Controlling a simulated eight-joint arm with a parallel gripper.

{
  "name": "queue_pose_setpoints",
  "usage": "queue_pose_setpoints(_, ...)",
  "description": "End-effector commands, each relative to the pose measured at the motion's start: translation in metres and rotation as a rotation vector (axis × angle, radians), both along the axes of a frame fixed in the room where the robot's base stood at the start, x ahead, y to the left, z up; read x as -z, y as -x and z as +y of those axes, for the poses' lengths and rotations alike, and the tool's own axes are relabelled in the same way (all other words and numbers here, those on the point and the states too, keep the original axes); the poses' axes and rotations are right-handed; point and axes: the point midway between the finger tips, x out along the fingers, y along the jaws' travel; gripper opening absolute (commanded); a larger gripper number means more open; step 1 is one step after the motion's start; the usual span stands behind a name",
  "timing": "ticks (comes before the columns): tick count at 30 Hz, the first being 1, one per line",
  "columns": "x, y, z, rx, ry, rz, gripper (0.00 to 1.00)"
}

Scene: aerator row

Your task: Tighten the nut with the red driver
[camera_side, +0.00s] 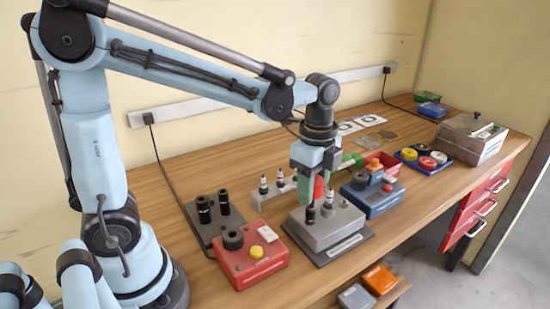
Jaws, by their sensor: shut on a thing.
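My gripper (316,176) points down above the grey block (328,228) at the middle of the bench. It is shut on a red piece (318,189), which looks like the red driver; the fingers hide part of it. Dark upright fittings (327,208) stand on top of the grey block, just below and beside the gripper. I cannot tell which of them is the nut, or whether the driver touches it. A green handle (352,160) shows behind the gripper to the right.
A red box (265,270) with a yellow button stands left of the block, and a dark plate (205,232) with black posts is behind it. A blue box (372,203) stands right. A blue tray (425,166) and a grey case (470,140) are farther right.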

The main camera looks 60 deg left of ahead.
Motion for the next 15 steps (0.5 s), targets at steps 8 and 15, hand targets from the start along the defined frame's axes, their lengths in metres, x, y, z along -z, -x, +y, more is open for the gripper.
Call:
queue_pose_setpoints(8, -0.0001, -0.0002, 0.0001, 0.355, 0.0, 0.0, 0.0)
queue_pose_setpoints(15, -0.0001, -0.0003, 0.0, 0.53, 0.0, 0.0, 0.0)
